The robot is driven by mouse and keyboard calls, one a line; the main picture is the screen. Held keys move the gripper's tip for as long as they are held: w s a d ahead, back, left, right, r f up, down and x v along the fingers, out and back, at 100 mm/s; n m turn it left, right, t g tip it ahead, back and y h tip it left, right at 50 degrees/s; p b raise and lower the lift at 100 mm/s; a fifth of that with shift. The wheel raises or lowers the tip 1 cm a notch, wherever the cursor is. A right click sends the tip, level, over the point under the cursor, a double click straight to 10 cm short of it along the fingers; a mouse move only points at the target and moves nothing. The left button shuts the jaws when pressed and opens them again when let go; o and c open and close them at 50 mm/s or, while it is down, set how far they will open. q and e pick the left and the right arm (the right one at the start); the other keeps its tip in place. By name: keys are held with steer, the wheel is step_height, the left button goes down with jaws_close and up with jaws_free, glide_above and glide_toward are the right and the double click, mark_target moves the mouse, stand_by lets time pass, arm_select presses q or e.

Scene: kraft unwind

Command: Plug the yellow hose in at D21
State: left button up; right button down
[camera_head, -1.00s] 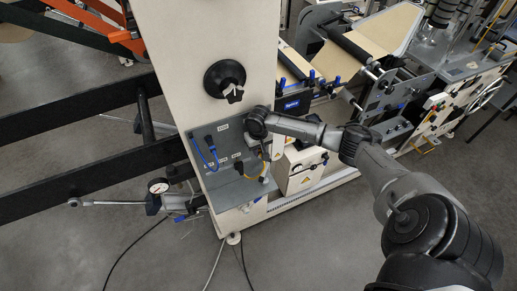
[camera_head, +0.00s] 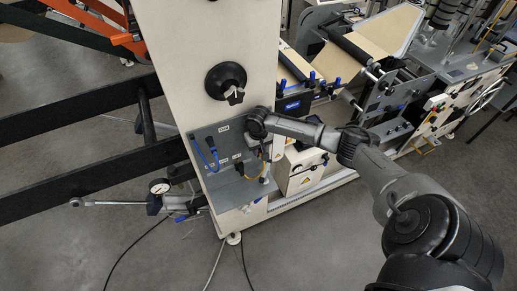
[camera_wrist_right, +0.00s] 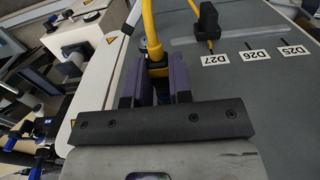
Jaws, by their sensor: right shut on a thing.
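The yellow hose (camera_wrist_right: 151,35) shows in the right wrist view, where its end runs down between the purple finger pads of my right gripper (camera_wrist_right: 157,85). The gripper is shut on that end, and the pads hide part of it. The hose's other end carries a black plug (camera_wrist_right: 208,20) standing at the label D27 (camera_wrist_right: 215,60). In the head view my right gripper (camera_head: 263,146) is in front of the right side of the grey panel (camera_head: 225,190), small and partly hidden by my wrist. I cannot read a D21 label. My left gripper is not in view.
A blue hose (camera_head: 203,157) loops on the panel's left side. Labels D26 (camera_wrist_right: 257,54) and D25 (camera_wrist_right: 295,50) are beside D27.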

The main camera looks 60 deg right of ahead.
steer(key=c, duration=1)
jaws_free()
steer(key=shift+c, duration=0.2)
steer(key=shift+o, duration=0.5)
steer(key=shift+r, duration=0.1)
step_height(320, 180, up, 14)
steer(key=b, duration=0.1)
